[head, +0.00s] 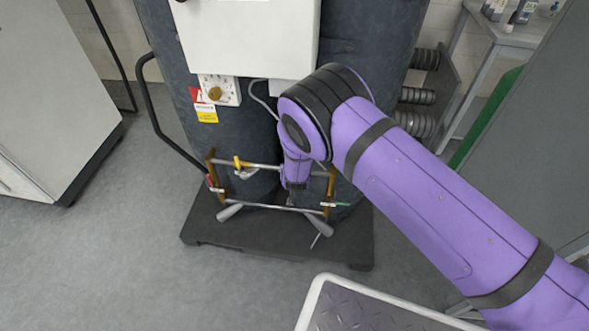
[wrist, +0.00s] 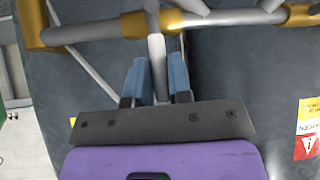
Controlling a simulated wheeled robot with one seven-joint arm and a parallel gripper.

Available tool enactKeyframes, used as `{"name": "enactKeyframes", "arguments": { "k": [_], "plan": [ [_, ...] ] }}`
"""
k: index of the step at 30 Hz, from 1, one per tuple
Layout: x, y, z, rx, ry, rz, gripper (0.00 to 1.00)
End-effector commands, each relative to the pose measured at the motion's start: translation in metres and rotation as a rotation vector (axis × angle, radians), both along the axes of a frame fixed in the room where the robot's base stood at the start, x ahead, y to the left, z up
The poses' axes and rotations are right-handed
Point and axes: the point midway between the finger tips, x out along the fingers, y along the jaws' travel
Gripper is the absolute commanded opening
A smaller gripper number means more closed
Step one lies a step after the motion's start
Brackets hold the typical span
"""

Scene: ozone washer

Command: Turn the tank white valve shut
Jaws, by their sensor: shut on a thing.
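The tank white valve shows in the wrist view as a pale grey-white lever (wrist: 157,62) below a brass fitting on the pipe. My gripper (wrist: 157,75) has its two blue fingers on either side of this lever and is shut on it. In the head view my gripper (head: 296,196) is low in front of the dark tanks, among the pipes. My arm and wrist hide most of the lever there, and how far it is turned cannot be told.
A pipe frame with brass corners (head: 211,168) surrounds my gripper closely. A yellow handle (head: 240,163), a red handle (head: 214,187) and a green handle (head: 340,204) are nearby. The dark base (head: 275,243) lies below. A white box (head: 250,38) hangs above. Open floor is at left.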

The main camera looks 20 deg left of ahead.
Motion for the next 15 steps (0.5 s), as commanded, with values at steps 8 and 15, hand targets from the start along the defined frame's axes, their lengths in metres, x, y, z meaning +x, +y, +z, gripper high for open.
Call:
{"name": "enactKeyframes", "arguments": {
  "k": [8, 15],
  "plan": [
    [0.0004, 0.0007, 0.0005, 0.000, -0.001, 0.002, 0.00],
    [0.0002, 0.0006, 0.0003, 0.000, -0.001, 0.002, 0.45]
  ]
}}
